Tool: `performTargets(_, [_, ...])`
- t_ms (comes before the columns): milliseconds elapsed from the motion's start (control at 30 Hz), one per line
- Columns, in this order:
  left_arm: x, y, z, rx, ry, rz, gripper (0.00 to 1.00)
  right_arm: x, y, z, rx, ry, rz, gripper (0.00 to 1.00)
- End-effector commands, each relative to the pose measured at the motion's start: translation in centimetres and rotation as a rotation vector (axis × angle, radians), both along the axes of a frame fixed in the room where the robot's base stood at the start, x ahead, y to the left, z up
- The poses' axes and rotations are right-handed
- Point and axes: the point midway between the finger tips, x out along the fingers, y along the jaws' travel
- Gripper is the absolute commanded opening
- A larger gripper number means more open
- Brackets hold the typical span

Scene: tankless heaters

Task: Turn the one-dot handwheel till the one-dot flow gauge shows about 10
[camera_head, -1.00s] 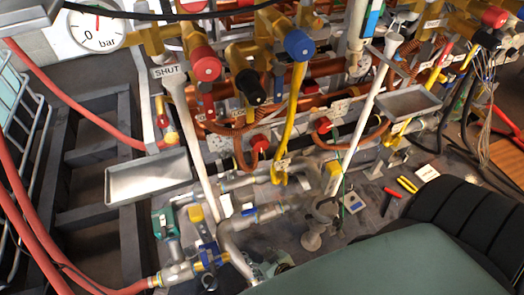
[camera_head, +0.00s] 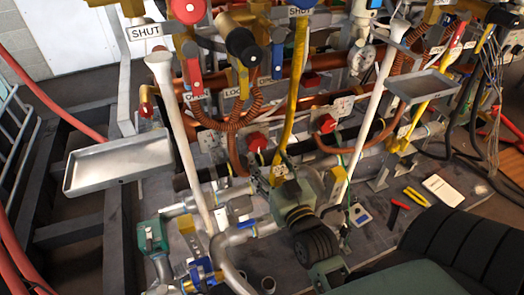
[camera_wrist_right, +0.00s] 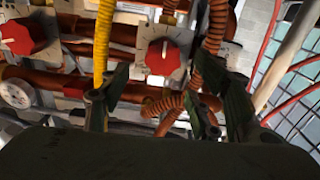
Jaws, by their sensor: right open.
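A red knob (camera_head: 257,141) sits on a pale plate in the middle of the head view. A second red knob (camera_head: 325,123) is to its right. In the wrist view one red knob (camera_wrist_right: 162,57) lies beyond the fingers and another red knob (camera_wrist_right: 22,37) is at upper left. I cannot read which carries one dot. A small round gauge (camera_head: 361,57) stands behind the pipes; its reading is too small to tell. My right gripper (camera_head: 288,186) is just below the middle knob, partly hidden by its own body. In the wrist view its fingers (camera_wrist_right: 155,88) are apart. My left gripper is not in view.
A yellow pipe (camera_head: 291,110) and orange coiled hose (camera_wrist_right: 160,103) run close to the right gripper. White funnel pipes (camera_head: 180,130) stand left and right. Metal trays (camera_head: 120,163) flank the pipework. Pliers (camera_head: 416,196) and a white pad (camera_head: 443,190) lie on the bench.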

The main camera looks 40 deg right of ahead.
Motion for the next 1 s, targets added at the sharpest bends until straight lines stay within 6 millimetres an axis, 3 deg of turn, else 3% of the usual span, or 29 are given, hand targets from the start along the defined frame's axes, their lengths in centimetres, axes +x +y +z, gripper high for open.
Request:
performTargets(333, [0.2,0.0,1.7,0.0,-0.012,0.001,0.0,4.6,-1.1,0.0,0.001,-0.001,0.001,0.57])
performTargets(767, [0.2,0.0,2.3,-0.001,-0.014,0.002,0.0,5.5,-1.3,0.0,0.0,0.001,0.001,0.57])
performTargets(1000, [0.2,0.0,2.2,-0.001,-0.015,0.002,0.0,5.5,-1.3,0.0,0.0,0.001,0.001,0.37])
